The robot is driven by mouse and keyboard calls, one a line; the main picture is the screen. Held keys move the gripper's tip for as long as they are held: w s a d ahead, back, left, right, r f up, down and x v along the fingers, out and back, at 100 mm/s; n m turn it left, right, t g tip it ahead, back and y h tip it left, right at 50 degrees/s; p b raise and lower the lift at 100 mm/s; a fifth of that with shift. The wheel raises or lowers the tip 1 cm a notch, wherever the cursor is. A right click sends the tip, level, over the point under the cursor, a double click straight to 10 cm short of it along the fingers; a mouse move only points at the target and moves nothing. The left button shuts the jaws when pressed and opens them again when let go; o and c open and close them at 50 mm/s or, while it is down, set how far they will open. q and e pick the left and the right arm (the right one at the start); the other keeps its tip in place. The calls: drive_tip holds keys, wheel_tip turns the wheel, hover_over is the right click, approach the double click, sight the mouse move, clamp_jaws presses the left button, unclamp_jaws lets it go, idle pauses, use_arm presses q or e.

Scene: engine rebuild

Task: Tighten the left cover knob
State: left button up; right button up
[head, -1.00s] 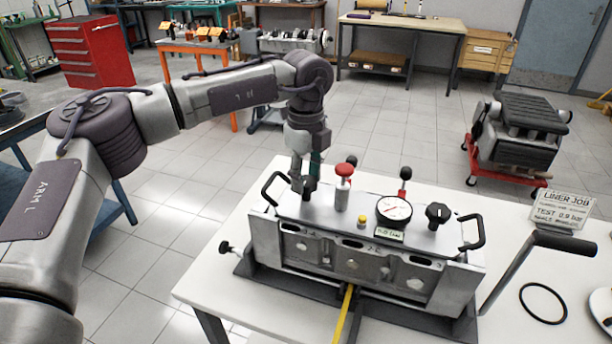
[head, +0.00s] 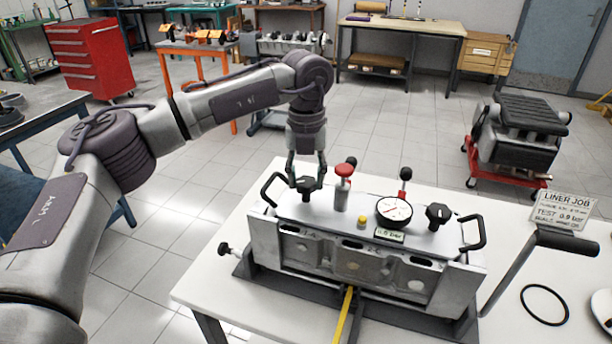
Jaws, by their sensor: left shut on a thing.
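The left cover knob (head: 308,188) is a black knob on top of the grey cover (head: 281,206), near its left handle. My left gripper (head: 307,181) points straight down over it, with one finger on each side, shut on the knob. The fingers hide part of the knob. A similar black knob (head: 438,213) stands at the right of the cover. My right gripper is not in view.
A red-topped cylinder (head: 342,188) stands just right of my left gripper. A round gauge (head: 394,211) and a yellow button (head: 362,222) are further right. Black handles (head: 270,190) rise at both cover ends. A crank (head: 540,250) and black ring (head: 543,304) are at right.

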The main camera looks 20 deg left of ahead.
sight(306, 181)
use_arm(q)
drive_tip(key=m, duration=0.6)
drive_tip(key=shift+r, duration=0.1)
drive_tip(key=m, duration=0.6)
drive_tip(key=shift+m+p, duration=0.3)
drive_tip(key=shift+m, duration=0.1)
drive_tip(key=m, duration=1.1)
drive_tip(key=shift+p, duration=0.3)
drive_tip(key=shift+m, duration=0.4)
drive_tip(key=o, duration=1.1)
drive_tip(key=shift+s, duration=0.1)
drive_tip(key=shift+o, duration=0.2)
wheel_tip(306, 181, up, 12)
